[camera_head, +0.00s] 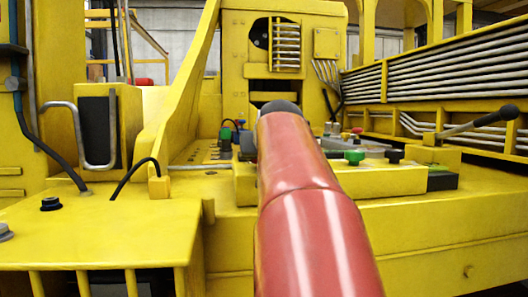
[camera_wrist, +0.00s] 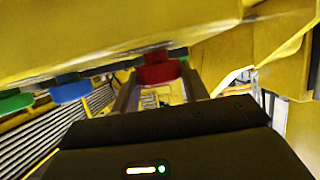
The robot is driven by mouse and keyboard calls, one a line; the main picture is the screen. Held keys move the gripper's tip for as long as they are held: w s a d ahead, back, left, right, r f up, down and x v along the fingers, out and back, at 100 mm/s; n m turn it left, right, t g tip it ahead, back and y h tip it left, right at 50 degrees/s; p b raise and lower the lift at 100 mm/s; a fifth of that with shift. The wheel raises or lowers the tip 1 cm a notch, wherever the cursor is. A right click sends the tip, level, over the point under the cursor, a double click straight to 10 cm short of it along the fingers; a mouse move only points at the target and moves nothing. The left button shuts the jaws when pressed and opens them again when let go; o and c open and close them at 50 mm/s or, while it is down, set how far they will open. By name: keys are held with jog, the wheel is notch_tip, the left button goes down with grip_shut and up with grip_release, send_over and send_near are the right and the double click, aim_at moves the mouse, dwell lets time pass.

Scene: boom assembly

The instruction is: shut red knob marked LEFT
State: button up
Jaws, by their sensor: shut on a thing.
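A red knob (camera_wrist: 162,70) hangs under a yellow panel near the top middle of the wrist view. My gripper (camera_wrist: 160,76) has one dark finger on each side of this knob and is shut on it. I can read no label, so I cannot tell from the lettering whether this knob is marked LEFT. In the head view my red arm reaches forward over the yellow machine. It hides the gripper and the gripped knob there.
A blue knob (camera_wrist: 71,90) and a green knob (camera_wrist: 15,102) sit left of the red one in the wrist view. The head view shows a green knob (camera_head: 354,157), a black knob (camera_head: 394,156) and a black-handled lever (camera_head: 495,115) on the right.

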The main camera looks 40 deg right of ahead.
jog(key=m+g+h, duration=0.1)
jog(key=m, duration=0.1)
jog(key=m+g+h, duration=0.2)
jog(key=w+m+g+h, duration=0.1)
jog(key=shift+a+m+g+h, duration=0.35)
jog(key=shift+m+g+h, duration=0.05)
jog(key=shift+m+g+h+p, duration=0.45)
jog(key=shift+m+g+h, duration=0.15)
jog(key=shift+m+g, duration=1.1)
jog(key=shift+f, duration=0.15)
jog(key=o, duration=1)
jog(key=shift+c, duration=0.2)
jog(key=v, duration=0.8)
jog(key=shift+w, duration=0.2)
